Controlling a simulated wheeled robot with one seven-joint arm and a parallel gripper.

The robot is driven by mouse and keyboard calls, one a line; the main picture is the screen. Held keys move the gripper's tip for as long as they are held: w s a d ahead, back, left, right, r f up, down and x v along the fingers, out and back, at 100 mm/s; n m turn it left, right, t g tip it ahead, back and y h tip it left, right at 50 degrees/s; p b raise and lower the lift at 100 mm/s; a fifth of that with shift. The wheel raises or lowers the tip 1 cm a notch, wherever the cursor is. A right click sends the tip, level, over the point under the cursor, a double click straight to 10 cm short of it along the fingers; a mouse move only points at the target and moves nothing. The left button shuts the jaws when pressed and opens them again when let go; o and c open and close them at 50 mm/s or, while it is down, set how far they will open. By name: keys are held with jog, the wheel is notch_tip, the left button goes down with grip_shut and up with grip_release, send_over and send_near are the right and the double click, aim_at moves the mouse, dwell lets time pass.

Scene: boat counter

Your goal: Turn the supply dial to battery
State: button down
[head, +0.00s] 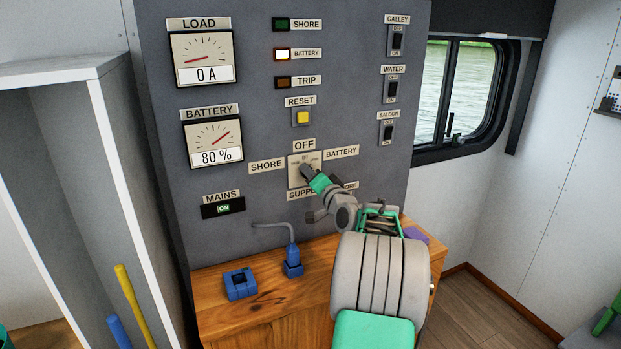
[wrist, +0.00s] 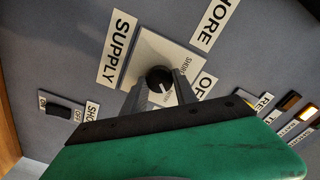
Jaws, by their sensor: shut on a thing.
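The supply dial (wrist: 159,76) is a round black knob with a white mark, on a pale square plate (head: 294,180). In the head view my gripper (head: 307,172) reaches the plate and covers most of the knob. In the wrist view its two grey fingers (wrist: 160,92) are shut on the knob, one on each side. The white mark points to the lower right there; its exact setting is hard to tell. The OFF label (head: 304,145) is above the plate, SHORE (head: 266,165) left, BATTERY (head: 341,152) right. The battery lamp (head: 282,55) is lit.
The shore lamp (head: 282,24) looks dark green; the trip lamp (head: 282,83) is dim. The yellow reset button (head: 302,117) sits above the dial. Switches (head: 388,132) line the panel's right. A blue plug (head: 292,262) and blue socket (head: 240,284) stand on the wooden counter below.

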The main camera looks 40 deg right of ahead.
jog(key=shift+f+m, duration=0.1)
jog(key=shift+m, duration=0.5)
jog(key=c, duration=1)
grip_release()
jog(key=shift+o, duration=0.2)
jog(key=shift+s, duration=0.1)
jog(key=b+v, duration=0.2)
jog(key=v, duration=0.5)
jog(key=shift+s+a, duration=0.2)
jog(key=shift+s, duration=0.1)
